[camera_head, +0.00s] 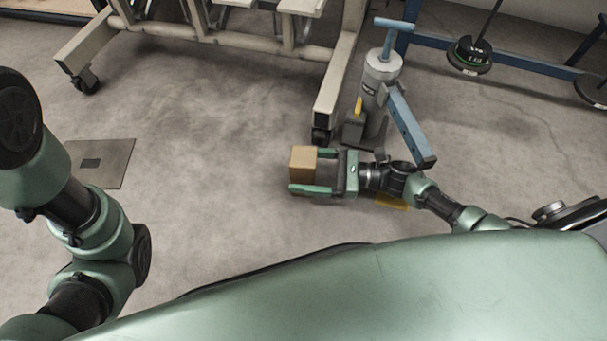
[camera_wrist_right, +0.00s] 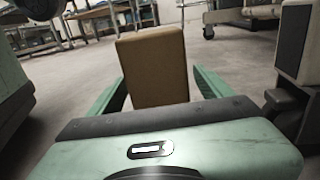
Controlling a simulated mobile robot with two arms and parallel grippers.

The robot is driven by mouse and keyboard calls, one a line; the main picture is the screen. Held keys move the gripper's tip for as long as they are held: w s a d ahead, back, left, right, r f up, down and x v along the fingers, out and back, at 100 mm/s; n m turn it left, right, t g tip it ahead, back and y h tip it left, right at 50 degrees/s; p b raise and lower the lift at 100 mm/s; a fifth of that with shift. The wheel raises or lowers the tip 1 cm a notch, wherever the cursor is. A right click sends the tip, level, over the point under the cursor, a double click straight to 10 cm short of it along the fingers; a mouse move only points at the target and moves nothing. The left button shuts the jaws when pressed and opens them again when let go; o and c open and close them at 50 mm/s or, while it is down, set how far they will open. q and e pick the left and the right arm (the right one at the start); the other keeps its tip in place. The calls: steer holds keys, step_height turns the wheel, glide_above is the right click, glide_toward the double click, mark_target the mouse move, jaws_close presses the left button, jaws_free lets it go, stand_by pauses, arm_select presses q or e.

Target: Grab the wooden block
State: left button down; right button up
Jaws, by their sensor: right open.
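The wooden block (camera_head: 303,160) is a brown, box-shaped piece near the middle of the head view. My right gripper (camera_head: 301,171) is around it, with one finger on the far side and one on the near side. In the right wrist view the block (camera_wrist_right: 153,66) stands between the two green fingers of the right gripper (camera_wrist_right: 157,88). A gap shows between the block and each finger, so the gripper is open. The lower part of the block is hidden behind the gripper body in the wrist view. My left arm shows at the left, but its gripper is out of view.
A grey cylinder with a blue T-handle (camera_head: 382,72) stands just behind my right gripper. A beige wheeled frame (camera_head: 225,42) stands at the back. A flat grey plate (camera_head: 112,164) lies on the floor at left. The concrete floor left of the block is clear.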

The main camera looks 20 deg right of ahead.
steer(key=shift+a, duration=0.1)
steer(key=c, duration=1.6)
steer(key=shift+r, duration=0.1)
jaws_close()
